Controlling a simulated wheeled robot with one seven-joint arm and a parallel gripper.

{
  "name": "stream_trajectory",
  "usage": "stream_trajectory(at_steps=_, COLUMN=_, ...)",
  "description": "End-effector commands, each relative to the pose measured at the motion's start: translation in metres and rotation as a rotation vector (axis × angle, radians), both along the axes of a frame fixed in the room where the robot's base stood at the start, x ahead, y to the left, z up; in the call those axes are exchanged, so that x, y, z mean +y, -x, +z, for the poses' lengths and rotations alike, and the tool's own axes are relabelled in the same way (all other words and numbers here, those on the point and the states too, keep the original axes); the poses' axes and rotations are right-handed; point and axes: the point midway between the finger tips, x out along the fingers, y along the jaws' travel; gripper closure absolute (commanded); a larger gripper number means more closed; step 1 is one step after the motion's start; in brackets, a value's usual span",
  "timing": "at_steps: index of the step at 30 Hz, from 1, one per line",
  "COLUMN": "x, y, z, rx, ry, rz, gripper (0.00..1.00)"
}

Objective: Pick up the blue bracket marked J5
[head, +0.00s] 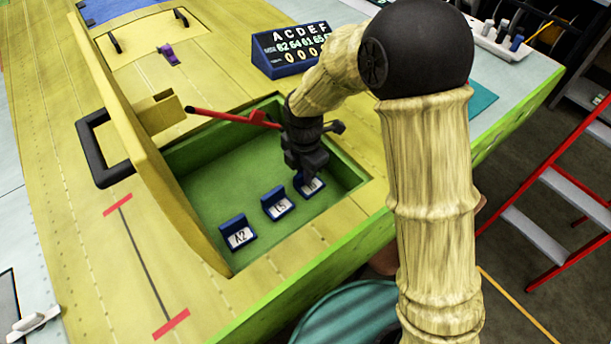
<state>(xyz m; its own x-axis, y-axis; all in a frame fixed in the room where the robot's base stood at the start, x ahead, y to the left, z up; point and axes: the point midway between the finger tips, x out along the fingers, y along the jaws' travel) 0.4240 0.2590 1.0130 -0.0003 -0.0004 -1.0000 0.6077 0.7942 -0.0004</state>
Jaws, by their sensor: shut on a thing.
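Three blue brackets with white label plates stand in a row on the green floor of an open bay in the yellow wing. The nearest bracket (238,235) reads A2. The middle bracket (278,205) has a small label ending in 5; its first letter is unclear. The far-right bracket (313,188) is partly covered by my gripper, and I cannot read its label. My dark gripper (306,176) points down into the bay and is shut on this far-right bracket. The bracket appears at floor level; I cannot tell whether it touches the floor.
A raised yellow lid (150,165) with a black handle borders the bay on the left. A red rod (225,115) crosses the bay's far side. A blue lettered display (290,50) stands behind. The green bay wall (345,170) is close right of my gripper.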

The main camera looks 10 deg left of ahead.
Motion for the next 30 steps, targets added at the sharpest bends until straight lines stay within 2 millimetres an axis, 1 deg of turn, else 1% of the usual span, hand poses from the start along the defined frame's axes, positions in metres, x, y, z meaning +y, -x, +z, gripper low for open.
stream_trajectory(at_steps=5, x=0.0, y=-0.001, z=0.01, rx=-0.003, ry=-0.002, rz=-0.001, gripper=1.0)
stream_trajectory(at_steps=8, x=0.0, y=-0.001, z=0.025, rx=-0.005, ry=-0.004, rz=-0.001, gripper=1.0)
stream_trajectory(at_steps=15, x=0.0, y=-0.001, z=0.072, rx=-0.005, ry=-0.004, rz=-0.002, gripper=1.0)
stream_trajectory(at_steps=19, x=0.0, y=-0.001, z=0.091, rx=-0.003, ry=-0.002, rz=-0.001, gripper=1.0)
stream_trajectory(at_steps=23, x=0.0, y=0.0, z=0.1, rx=-0.001, ry=-0.001, rz=0.0, gripper=1.0)
stream_trajectory(at_steps=30, x=0.0, y=0.0, z=0.1, rx=0.0, ry=0.0, rz=0.0, gripper=1.0)
